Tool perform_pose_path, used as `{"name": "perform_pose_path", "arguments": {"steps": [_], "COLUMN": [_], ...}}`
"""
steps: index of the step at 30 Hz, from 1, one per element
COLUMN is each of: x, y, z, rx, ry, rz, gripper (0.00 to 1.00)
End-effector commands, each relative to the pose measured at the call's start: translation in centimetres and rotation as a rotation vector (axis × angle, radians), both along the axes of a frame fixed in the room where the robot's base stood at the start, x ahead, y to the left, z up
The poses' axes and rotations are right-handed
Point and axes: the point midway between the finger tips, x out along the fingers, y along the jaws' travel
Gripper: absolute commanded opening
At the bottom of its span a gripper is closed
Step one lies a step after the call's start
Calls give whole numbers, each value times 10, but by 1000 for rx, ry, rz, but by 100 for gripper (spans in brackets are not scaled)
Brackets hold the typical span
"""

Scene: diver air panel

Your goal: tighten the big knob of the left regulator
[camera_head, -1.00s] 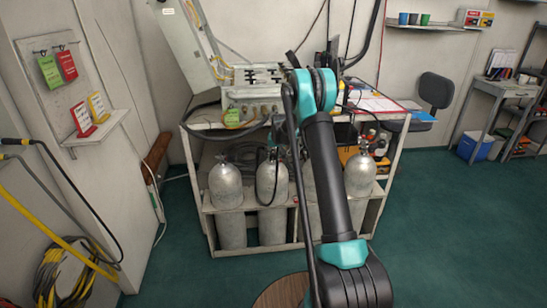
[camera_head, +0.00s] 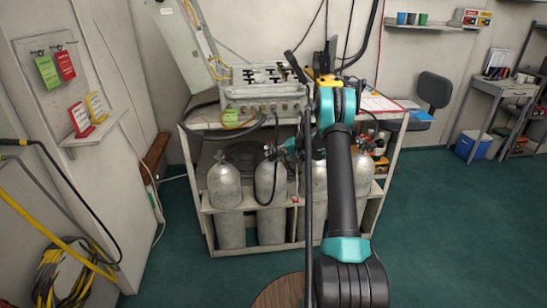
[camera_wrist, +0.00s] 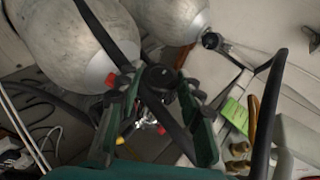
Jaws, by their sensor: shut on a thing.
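In the wrist view, my gripper (camera_wrist: 161,86) has its two green fingers on either side of a round black knob (camera_wrist: 159,77) with a small red mark. The fingers are closed on this knob. Metal regulator parts (camera_wrist: 148,119) with red and yellow bits show beyond it, partly hidden by a black hose. In the head view, my gripper (camera_head: 285,148) is small, beside the valve top of the second tank from the left (camera_head: 269,182). The knob itself is too small to make out there.
Several grey tanks stand in the white cart's lower shelf (camera_head: 257,206). The air panel (camera_head: 265,90) sits on top with hoses hanging in front. Black hoses (camera_wrist: 270,105) run close to my gripper. Green floor is open at the right (camera_head: 450,220).

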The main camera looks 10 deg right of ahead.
Motion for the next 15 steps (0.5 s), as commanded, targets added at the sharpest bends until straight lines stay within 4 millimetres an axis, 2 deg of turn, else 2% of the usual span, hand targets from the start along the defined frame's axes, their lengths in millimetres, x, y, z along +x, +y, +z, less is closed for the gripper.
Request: {"name": "perform_pose_path", "arguments": {"steps": [15], "x": [-1], "y": [-1], "z": [-2], "rx": [115], "ry": [2], "rz": [1], "gripper": [8]}}
